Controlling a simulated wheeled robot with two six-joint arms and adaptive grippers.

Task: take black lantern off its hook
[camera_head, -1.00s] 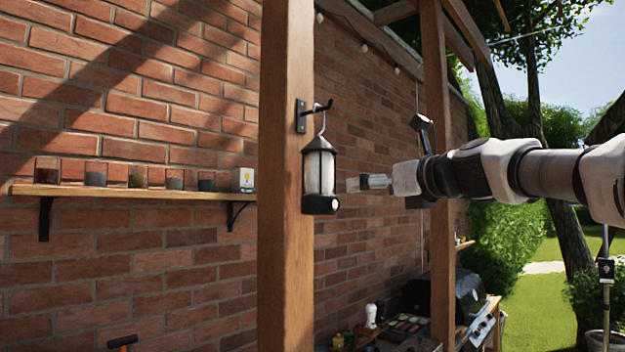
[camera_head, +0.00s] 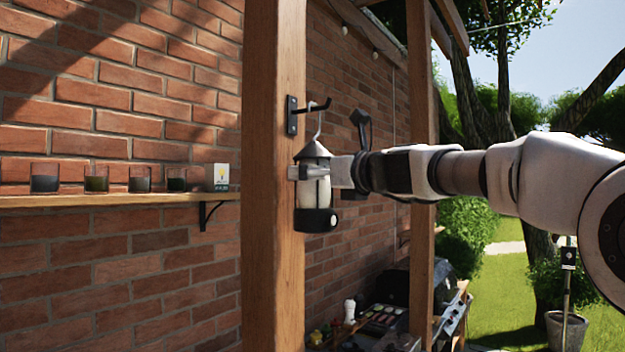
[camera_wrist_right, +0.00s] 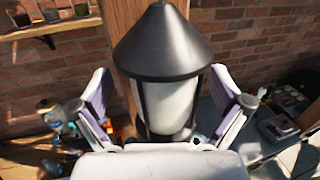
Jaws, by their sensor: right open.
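The black lantern (camera_head: 316,217) hangs upright by its wire handle from a dark hook (camera_head: 310,106) on the wooden post (camera_head: 272,260). It has a cone top, a pale glass body and a black base. My right gripper (camera_head: 308,172) comes in from the right at the height of the glass body. In the right wrist view the lantern (camera_wrist_right: 165,75) stands between the two open fingers (camera_wrist_right: 165,112), with gaps visible on both sides. The lower part of the lantern is hidden there by my gripper's body. My left gripper is not in view.
A wooden shelf (camera_head: 120,200) with several glass jars and a small white box (camera_head: 222,178) is on the brick wall to the left. Behind the post are a grill (camera_head: 440,290) and a cluttered counter (camera_head: 375,325). Open lawn lies to the right.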

